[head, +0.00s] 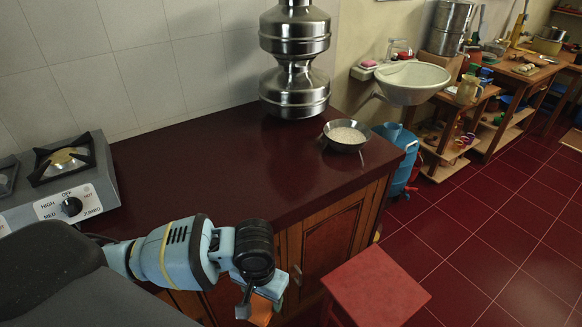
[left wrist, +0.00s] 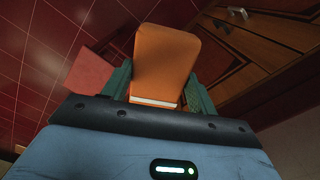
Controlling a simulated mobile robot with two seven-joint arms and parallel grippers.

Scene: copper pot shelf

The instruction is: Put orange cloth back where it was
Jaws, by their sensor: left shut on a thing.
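The orange cloth (left wrist: 166,62) is between the two fingers of my left gripper (left wrist: 160,85) in the left wrist view. It looks like a stiff, rounded orange pad with a pale edge near the gripper. In the head view, my left gripper (head: 258,300) is in front of the counter's wooden front, below the counter top, and a small part of the orange cloth (head: 262,312) shows at its tip. My left gripper is shut on the cloth. My right gripper is not in view.
The dark red counter (head: 210,170) holds a stove (head: 60,195) at left, stacked steel vessels (head: 295,60) and a bowl of white grains (head: 346,135). Its middle is clear. A red stool (head: 375,285) stands right of my left gripper. A sink (head: 412,82) is beyond.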

